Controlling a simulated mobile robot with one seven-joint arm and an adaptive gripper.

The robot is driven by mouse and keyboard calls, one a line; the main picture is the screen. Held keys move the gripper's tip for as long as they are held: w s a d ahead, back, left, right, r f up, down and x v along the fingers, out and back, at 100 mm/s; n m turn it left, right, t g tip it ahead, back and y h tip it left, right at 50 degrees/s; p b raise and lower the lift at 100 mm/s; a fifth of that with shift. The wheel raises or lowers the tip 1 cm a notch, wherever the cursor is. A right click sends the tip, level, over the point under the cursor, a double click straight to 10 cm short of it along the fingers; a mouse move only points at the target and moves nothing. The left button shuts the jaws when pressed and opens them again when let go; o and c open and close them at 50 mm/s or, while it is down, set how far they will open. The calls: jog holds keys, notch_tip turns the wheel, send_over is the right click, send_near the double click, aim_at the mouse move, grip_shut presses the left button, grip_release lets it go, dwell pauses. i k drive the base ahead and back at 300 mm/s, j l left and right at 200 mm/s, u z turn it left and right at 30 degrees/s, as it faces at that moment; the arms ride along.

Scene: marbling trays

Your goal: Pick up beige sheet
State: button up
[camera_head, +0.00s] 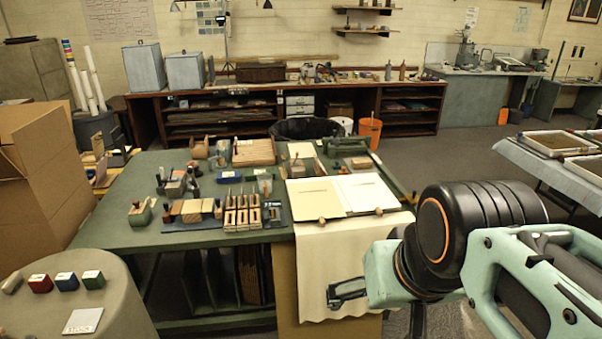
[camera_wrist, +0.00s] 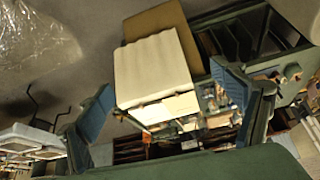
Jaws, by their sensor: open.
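The beige sheet (camera_head: 345,245) hangs in soft folds over the front edge of the green table, below an open pale folder. It also shows in the wrist view (camera_wrist: 155,68), between my two fingers. My gripper (camera_head: 345,291) is in front of the sheet's lower part in the head view and covers a little of it. In the wrist view my gripper (camera_wrist: 162,78) is open, with one finger at each side and nothing held. The sheet looks apart from the fingers, but the exact distance cannot be told.
The open folder (camera_head: 350,190) lies on the green table (camera_head: 125,198). Tools and wooden blocks (camera_head: 193,210) crowd the table to its left. A brown board (camera_head: 290,290) stands beside the sheet. A round stand (camera_head: 40,312) is at lower left. Trays (camera_head: 550,142) stand at right.

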aim_at(319, 199)
jog(key=i+j+z, duration=0.1)
jog(key=z, duration=0.65)
jog(key=i+j+z, duration=0.5)
jog(key=j, duration=0.15)
jog(key=i+j, duration=0.15)
jog(key=j, duration=0.2)
jog(key=i+j+z, duration=0.15)
jog(key=j, duration=0.2)
jog(key=j+u, duration=0.15)
jog(key=j, duration=0.15)
jog(key=i+j+z, duration=0.15)
jog(key=i+l, duration=0.05)
